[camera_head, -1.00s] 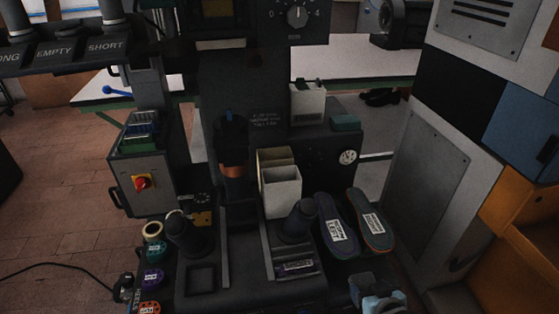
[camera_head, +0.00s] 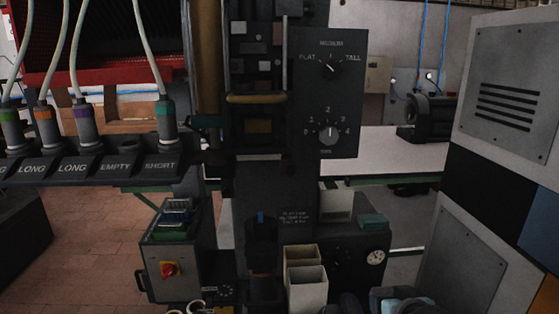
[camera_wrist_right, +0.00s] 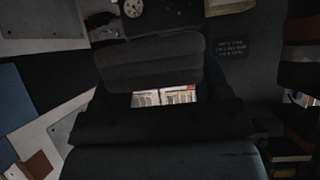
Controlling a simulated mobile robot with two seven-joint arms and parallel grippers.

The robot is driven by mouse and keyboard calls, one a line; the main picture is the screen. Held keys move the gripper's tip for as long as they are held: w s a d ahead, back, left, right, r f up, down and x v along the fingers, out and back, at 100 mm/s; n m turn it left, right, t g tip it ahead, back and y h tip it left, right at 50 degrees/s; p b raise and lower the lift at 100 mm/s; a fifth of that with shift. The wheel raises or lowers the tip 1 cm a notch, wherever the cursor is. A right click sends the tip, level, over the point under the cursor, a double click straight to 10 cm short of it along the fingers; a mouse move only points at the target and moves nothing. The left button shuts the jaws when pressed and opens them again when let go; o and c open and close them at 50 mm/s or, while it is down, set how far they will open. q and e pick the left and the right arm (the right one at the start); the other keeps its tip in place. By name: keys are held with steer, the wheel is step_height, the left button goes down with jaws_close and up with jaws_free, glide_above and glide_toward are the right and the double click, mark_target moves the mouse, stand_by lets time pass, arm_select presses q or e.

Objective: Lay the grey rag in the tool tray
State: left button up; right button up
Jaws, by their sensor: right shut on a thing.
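My right gripper shows in the right wrist view (camera_wrist_right: 160,118), shut on a dark grey, folded-looking thing with rounded corners (camera_wrist_right: 150,65), which I take to be the grey rag; the picture is dim. In the head view, only a pale blue-grey part of my right arm shows at the bottom edge, right of the middle; the rag is not clear there. I cannot make out the tool tray in either view. My left gripper is not in view.
A black press column (camera_head: 330,95) with dials stands in the middle. Pale open bins (camera_head: 307,288) stand at its foot. A grey cabinet (camera_head: 505,95) bounds the right.

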arm_select(q)
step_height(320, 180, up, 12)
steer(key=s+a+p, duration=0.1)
steer(key=p, duration=1.6)
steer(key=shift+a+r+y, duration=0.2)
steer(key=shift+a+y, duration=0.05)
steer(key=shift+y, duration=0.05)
arm_select(e)
steer(key=s+r, duration=0.4)
steer(key=r, duration=0.3)
steer(key=s+r, duration=0.4)
steer(key=r, duration=0.4)
steer(key=shift+d+r, duration=0.15)
steer(key=shift+r, duration=0.1)
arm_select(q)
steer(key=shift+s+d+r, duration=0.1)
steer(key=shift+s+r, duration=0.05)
arm_select(e)
steer(key=shift+s, duration=0.1)
